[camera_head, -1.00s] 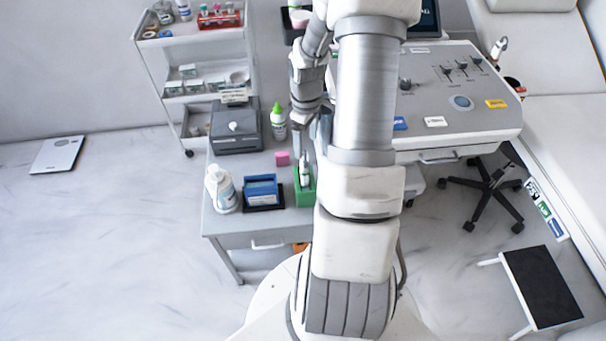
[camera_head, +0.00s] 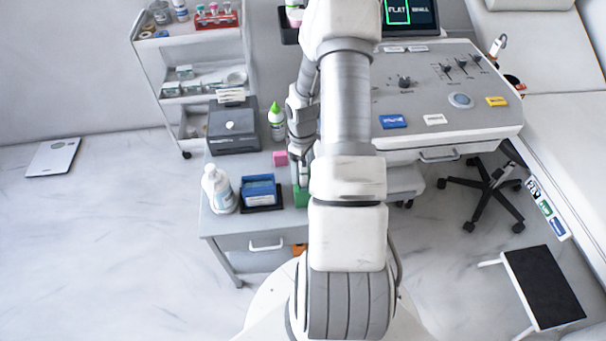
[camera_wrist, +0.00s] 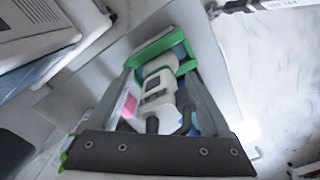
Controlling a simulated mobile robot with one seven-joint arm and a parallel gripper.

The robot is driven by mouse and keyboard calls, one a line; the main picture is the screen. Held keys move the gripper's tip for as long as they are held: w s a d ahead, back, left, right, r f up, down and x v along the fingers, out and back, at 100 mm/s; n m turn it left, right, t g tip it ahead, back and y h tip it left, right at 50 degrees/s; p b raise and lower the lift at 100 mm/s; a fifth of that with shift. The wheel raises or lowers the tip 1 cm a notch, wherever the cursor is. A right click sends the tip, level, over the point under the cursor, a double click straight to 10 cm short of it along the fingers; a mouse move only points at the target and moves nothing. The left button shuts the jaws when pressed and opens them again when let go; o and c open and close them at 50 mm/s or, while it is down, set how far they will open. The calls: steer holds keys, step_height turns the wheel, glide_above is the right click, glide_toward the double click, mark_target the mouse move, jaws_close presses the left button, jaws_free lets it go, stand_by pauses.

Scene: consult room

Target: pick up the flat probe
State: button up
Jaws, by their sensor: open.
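A white probe-like device with a dark panel (camera_wrist: 158,88) stands in a green holder (camera_wrist: 148,48) in the wrist view. I cannot tell for certain that it is the flat probe. My gripper (camera_wrist: 157,68) is open, with one finger on each side of the device; I cannot tell whether they touch it. In the head view my gripper (camera_head: 302,176) is over the green holder (camera_head: 301,198) on the grey side table (camera_head: 222,228), and my arm hides most of the device.
A blue box (camera_head: 259,190), a white bottle (camera_head: 219,189), a pink block (camera_head: 280,158) and a green-capped bottle (camera_head: 277,124) stand near the holder. A console (camera_head: 450,115) with a screen showing FLAT (camera_head: 408,14) is to the right. A trolley (camera_head: 160,75) stands behind left.

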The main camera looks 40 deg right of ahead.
steer(key=c, duration=1.2)
steer(key=shift+c, duration=0.3)
steer(key=shift+r, duration=0.2)
